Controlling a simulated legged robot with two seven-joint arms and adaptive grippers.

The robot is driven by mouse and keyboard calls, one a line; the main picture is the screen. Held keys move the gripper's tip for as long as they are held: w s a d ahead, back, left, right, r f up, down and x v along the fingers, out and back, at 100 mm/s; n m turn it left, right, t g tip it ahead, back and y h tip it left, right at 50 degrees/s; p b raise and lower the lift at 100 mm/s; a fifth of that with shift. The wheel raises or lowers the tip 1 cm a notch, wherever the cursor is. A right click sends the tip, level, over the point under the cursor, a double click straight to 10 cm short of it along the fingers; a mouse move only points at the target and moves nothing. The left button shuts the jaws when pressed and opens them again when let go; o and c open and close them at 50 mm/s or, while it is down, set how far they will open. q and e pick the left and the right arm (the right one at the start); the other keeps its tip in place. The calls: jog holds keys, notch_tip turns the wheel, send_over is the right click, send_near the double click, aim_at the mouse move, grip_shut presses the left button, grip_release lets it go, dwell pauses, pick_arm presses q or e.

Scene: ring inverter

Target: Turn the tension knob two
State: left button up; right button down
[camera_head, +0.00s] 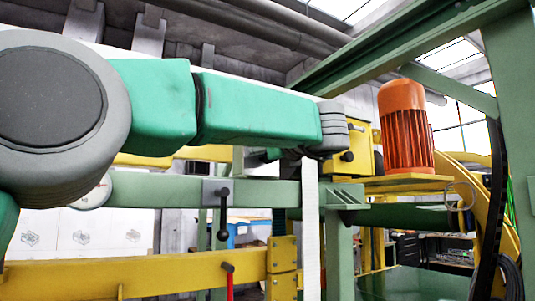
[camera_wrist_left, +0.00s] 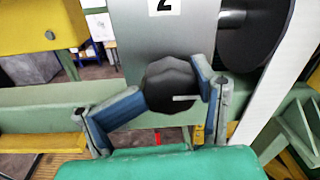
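The tension knob (camera_wrist_left: 168,88) is dark, many-sided and has a short pale line on its face. It sits on a grey plate (camera_wrist_left: 150,35) below a white label (camera_wrist_left: 165,6) reading "2". My left gripper (camera_wrist_left: 172,82) has its blue-padded fingers on either side of the knob. Both pads appear to meet its rim, the left one at the lower left and the right one at the right. In the head view my green left arm crosses from the left, and its dark gripper (camera_head: 262,157) is mostly hidden behind the grey wrist. The knob is hidden there. My right gripper is not in view.
A dark round disc (camera_wrist_left: 258,30) and a white strap (camera_wrist_left: 272,75) are close right of the knob. In the head view, an orange motor (camera_head: 404,125) stands on a yellow shelf at right. Green beams (camera_head: 165,191) and a black-handled lever (camera_head: 224,212) are below my arm.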

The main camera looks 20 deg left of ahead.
pick_arm(q)
jog(key=shift+w+d+f+m, duration=0.1)
jog(key=shift+f+m, duration=0.15)
jog(key=shift+m, duration=0.15)
